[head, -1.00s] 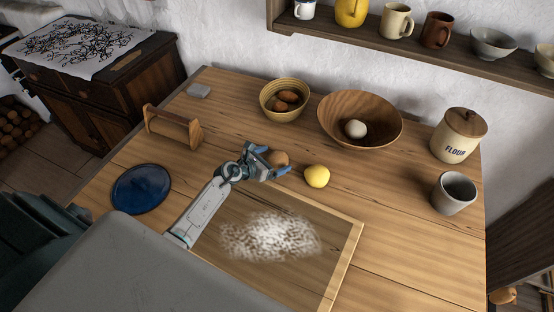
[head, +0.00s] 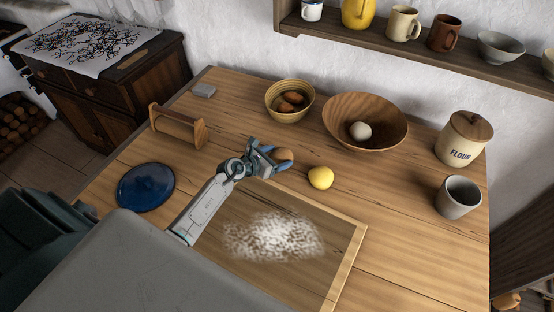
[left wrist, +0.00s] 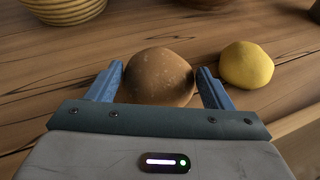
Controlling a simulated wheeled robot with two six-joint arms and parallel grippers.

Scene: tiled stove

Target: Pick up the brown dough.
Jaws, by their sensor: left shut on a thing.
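The brown dough (head: 285,155) is a round tan-brown ball, left of the yellow dough (head: 321,178). My left gripper (head: 275,157) is shut on it. In the left wrist view the brown dough (left wrist: 158,76) sits between the two blue fingers, with the yellow dough (left wrist: 246,65) apart to its right. The fingers partly hide the brown dough in the head view. I cannot tell for sure how far it is above the table. My right gripper is not in view.
Behind are a yellow bowl (head: 270,108) with brown items and a wooden bowl (head: 330,125) with a pale ball. A floured board (head: 345,262) lies in front. A blue plate (head: 146,187) and wooden rack (head: 178,128) are left; a grey cup (head: 457,198) and flour jar (head: 463,140) right.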

